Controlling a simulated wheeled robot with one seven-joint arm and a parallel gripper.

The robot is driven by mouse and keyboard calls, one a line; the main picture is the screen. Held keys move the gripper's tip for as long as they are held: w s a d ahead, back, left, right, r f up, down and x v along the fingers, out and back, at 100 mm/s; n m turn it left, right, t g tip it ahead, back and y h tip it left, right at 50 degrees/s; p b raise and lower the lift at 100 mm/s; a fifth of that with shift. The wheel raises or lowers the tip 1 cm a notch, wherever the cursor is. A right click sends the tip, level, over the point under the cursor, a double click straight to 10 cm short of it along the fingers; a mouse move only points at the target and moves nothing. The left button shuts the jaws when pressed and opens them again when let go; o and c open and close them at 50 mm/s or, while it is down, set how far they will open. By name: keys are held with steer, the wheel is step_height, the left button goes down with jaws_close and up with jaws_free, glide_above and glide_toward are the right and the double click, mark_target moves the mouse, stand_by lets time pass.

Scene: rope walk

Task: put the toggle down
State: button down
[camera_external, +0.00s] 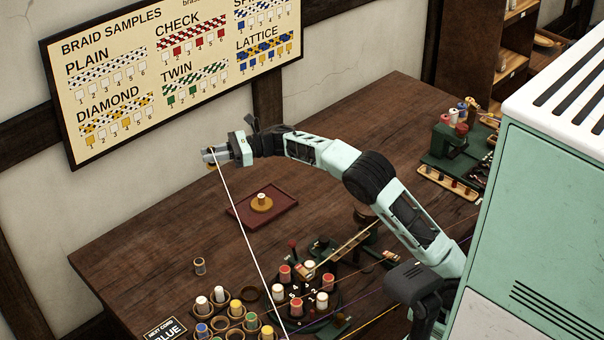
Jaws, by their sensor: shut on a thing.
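My gripper (211,156) is at the far left end of my outstretched arm, above the back left part of the table. Its jaws are shut on a small brownish thing (211,167), likely the toggle, which shows just below the fingertips. The jaws hide most of it. A taut white cord (246,235) runs from the gripper down and to the right, toward the front of the table.
A dark red tray (235,213) holds a round wooden piece with a white-topped peg (262,197). A small wooden cup (199,266) stands alone. Several coloured bobbins (235,308) crowd the front. A braid sample board (170,75) hangs behind. The table's left part is bare.

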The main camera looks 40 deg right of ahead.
steer(key=shift+g, duration=0.3)
steer(key=shift+s+a+f+b, duration=0.1)
steer(key=shift+a+f, duration=0.2)
steer(key=shift+f, duration=4)
steer(key=shift+s+a+f+b, duration=0.1)
steer(key=shift+a+f, duration=0.25)
steer(key=shift+f, duration=3.95)
steer(key=shift+s+a+f+b, duration=0.1)
steer(key=shift+a+f, duration=0.2)
steer(key=shift+f, duration=4)
steer(key=shift+f+b, duration=0.6)
steer(key=shift+b, duration=0.05)
steer(key=c, duration=1.2)
jaws_free()
